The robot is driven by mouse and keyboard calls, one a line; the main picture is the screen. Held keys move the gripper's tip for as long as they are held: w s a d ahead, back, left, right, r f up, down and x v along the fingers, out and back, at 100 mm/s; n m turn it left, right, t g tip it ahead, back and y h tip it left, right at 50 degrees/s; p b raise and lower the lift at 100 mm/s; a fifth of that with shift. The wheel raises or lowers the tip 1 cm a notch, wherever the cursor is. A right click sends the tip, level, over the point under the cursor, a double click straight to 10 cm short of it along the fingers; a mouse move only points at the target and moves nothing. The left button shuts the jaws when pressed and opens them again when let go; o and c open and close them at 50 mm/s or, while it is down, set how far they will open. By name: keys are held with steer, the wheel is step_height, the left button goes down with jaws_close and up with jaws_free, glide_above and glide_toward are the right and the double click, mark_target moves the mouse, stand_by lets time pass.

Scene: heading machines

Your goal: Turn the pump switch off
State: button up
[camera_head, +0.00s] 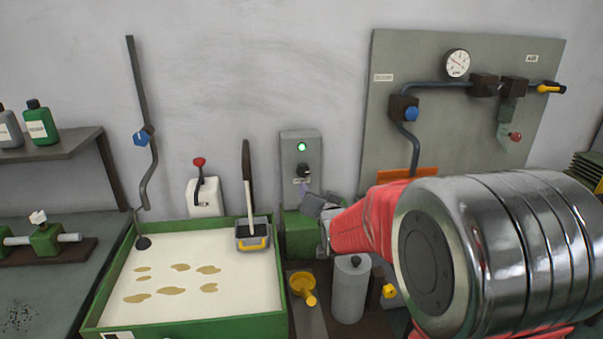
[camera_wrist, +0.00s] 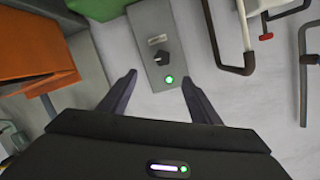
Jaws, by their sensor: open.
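The pump switch is a black rotary knob (camera_head: 303,170) on a grey upright control box (camera_head: 287,158) against the wall. A green lamp (camera_head: 302,147) above the knob is lit, and a small label sits below the knob. In the wrist view the knob (camera_wrist: 158,59) and the lit lamp (camera_wrist: 169,79) lie ahead, between the lines of my two fingers. My gripper (camera_wrist: 159,76) is open and empty, with its fingers apart and no visible contact with the knob. In the head view my gripper (camera_head: 318,203) is just below and right of the knob; its fingers are partly hard to make out.
A green-rimmed tray (camera_head: 190,325) with pale liquid stands at left, with a long-handled scoop (camera_head: 252,240) at its corner. A grey cylinder (camera_head: 350,292) and yellow funnel (camera_head: 304,286) stand below my arm. A pipe panel (camera_head: 440,130) with a gauge (camera_head: 457,63) is at right.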

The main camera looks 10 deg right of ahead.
mark_target(305, 171)
steer(key=w+f+m+t, duration=0.1)
steer(key=w+f+t, duration=0.1)
steer(key=w, duration=0.3)
steer(key=shift+w+f+t, duration=0.3)
steer(key=shift+f, duration=0.45)
steer(key=shift+w, duration=0.1)
steer(key=shift+w, duration=6.8)
steer(key=shift+c, duration=0.6)
steer(key=c, duration=0.9)
steer(key=shift+a, duration=0.1)
steer(key=shift+c, duration=0.3)
steer(key=shift+o, duration=0.2)
